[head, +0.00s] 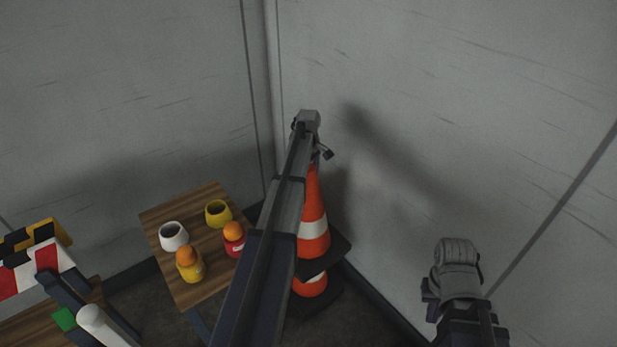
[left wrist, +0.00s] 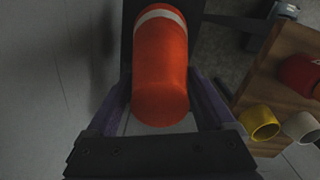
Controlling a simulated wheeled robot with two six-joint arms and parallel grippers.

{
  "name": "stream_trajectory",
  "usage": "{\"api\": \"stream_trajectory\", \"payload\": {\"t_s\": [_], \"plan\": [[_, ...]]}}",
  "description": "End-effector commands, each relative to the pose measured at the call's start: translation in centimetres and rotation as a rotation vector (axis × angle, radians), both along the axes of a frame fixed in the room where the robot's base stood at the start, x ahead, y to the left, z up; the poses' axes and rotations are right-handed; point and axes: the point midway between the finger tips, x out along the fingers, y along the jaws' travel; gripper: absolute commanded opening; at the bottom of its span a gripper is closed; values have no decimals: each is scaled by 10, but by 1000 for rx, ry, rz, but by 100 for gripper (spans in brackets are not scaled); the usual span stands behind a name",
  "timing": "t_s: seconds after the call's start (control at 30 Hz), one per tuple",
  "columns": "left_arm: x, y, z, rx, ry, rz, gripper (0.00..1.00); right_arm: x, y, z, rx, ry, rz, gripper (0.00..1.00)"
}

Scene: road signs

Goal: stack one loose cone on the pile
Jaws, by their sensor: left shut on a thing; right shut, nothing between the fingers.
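An orange cone (head: 313,226) with a white band and a black square base is upright in the corner. My left gripper (head: 318,155) is shut on its top; the left wrist view shows the cone (left wrist: 162,60) between the fingers of my left gripper (left wrist: 160,95). Directly below is another orange and white cone (head: 309,287) on a dark base, partly hidden by my left arm and the upper cone's base. I cannot tell whether the upper cone rests on it or hangs just above. My right gripper (head: 456,268) is shut and empty at the right, apart from the cones.
A small wooden table (head: 160,217) left of the cones bears a white cup (head: 173,236), a yellow cup (head: 218,213) and two orange-topped lamps (head: 189,264). A striped barrier (head: 38,265) stands at the lower left. Grey walls close in behind and to the right.

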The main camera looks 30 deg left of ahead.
Motion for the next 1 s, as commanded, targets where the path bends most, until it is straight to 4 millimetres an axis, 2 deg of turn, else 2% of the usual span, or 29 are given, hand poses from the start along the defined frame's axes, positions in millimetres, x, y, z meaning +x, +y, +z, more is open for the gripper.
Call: {"api": "stream_trajectory", "payload": {"t_s": [0.03,1.0], "plan": [[0,0,-7,0,0,0,0,0,0,-7,0,0,0,0],[0,0,-78,0,0,0,0,0,0,-78,0,0,0,0]]}}
